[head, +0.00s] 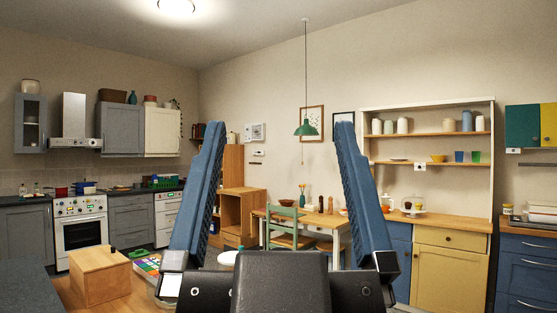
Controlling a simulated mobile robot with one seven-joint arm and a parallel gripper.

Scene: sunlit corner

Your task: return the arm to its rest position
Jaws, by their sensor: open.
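My gripper (278,136) is open and empty. Its two blue ridged fingers stand upright in the head view, wide apart, one left and one right of the middle. Its dark palm fills the bottom middle and hides part of what lies behind. Nothing is between the fingers except the far room seen through the gap. The rest of my arm is not clearly visible.
A wooden box (100,277) stands on a near surface at lower left. Beyond are a white oven (82,238), a dining table (268,212) with a green chair (283,226), a hanging green lamp (306,129), and a shelf unit (430,133) over cabinets. The air around the fingers looks clear.

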